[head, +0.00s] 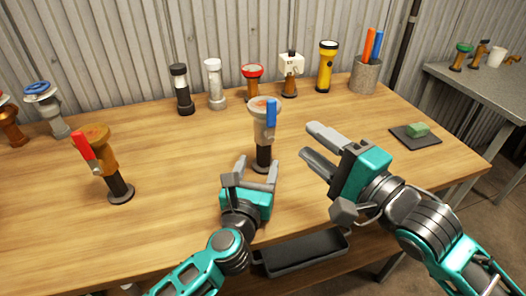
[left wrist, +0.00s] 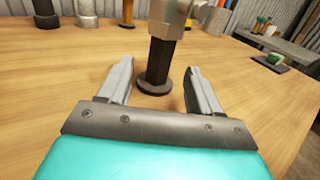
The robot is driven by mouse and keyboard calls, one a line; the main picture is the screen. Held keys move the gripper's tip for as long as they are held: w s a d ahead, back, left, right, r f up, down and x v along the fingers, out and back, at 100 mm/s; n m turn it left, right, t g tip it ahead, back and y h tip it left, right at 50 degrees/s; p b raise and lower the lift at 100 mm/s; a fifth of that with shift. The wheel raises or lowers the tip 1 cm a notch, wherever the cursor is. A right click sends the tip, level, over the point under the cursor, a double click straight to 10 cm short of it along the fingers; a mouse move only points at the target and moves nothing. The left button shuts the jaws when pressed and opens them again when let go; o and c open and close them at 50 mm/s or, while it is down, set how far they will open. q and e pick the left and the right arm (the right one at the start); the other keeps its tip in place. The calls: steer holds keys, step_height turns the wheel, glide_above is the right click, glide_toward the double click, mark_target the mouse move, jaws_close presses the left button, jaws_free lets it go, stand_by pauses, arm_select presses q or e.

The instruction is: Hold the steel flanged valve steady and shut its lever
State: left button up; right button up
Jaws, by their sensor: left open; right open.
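The steel flanged valve (head: 262,128) stands upright on a black post with a round foot, near the middle of the table. Its blue lever (head: 271,114) points up and down along the valve's right side. My left gripper (head: 257,168) is open, low in front of the post. In the left wrist view the black post (left wrist: 160,62) shows between the open fingers (left wrist: 158,75), with no visible contact. The upper valve is cut off there. My right gripper (head: 309,142) is open and empty to the right of the valve, its fingers pointing towards it.
A brass valve with a red lever (head: 100,150) stands at the left. Flashlights (head: 327,65), a red-wheel valve (head: 252,80) and other fittings line the back. A green block on a dark mat (head: 408,141) lies right. A black tray (head: 300,252) is at the front edge.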

mark_target(262, 155)
arm_select(q)
steer(key=x, duration=0.5)
steer(key=shift+w+d, duration=0.1)
steer(key=shift+w, duration=0.25)
jaws_close()
stand_by(0.3)
